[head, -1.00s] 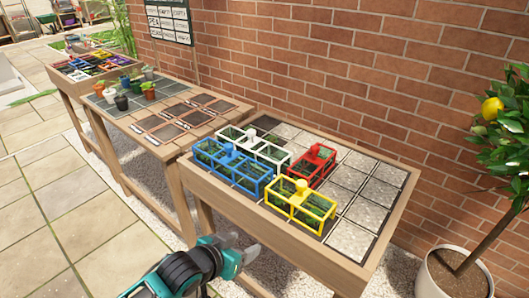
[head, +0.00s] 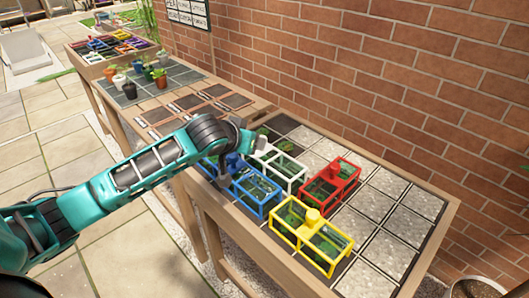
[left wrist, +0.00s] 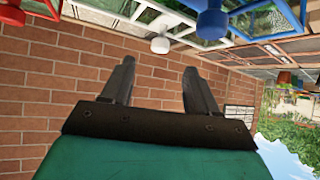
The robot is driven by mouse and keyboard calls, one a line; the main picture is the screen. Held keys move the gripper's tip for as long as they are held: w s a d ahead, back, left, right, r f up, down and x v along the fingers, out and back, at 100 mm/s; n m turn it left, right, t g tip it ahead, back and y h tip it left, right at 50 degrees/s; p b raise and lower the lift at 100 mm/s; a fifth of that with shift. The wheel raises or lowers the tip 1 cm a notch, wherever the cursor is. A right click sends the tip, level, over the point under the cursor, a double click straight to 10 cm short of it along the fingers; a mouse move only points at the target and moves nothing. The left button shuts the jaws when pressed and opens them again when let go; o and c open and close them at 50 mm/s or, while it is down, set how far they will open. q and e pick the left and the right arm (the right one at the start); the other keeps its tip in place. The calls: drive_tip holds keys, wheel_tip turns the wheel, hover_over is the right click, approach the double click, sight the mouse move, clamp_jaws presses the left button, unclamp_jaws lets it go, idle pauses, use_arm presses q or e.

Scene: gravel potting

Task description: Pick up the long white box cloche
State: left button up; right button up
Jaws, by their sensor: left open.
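The long white box cloche (head: 280,162) stands on the front table, behind the blue cloche and left of the red one. Its left part is hidden behind my arm. In the left wrist view, which is upside down, its white frame shows at the top with its round white knob (left wrist: 160,45). My left gripper (head: 242,148) is beside the white cloche's left part, above the table. In the left wrist view both fingers (left wrist: 158,66) are spread apart with nothing between them, close to the knob. I cannot tell whether they touch the cloche. My right gripper is not in view.
A blue cloche (head: 256,202) stands in front of the white one, near my wrist. A red cloche (head: 345,172) and a yellow cloche (head: 312,236) stand to the right. A brick wall (head: 400,80) runs behind. Grey tiles at the table's right (head: 375,255) are bare.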

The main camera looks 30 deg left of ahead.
sight(262, 152)
use_arm(q)
drive_tip(key=shift+b+x, duration=0.8)
drive_tip(key=shift+x, duration=4.8)
drive_tip(key=shift+c, duration=0.2)
clamp_jaws()
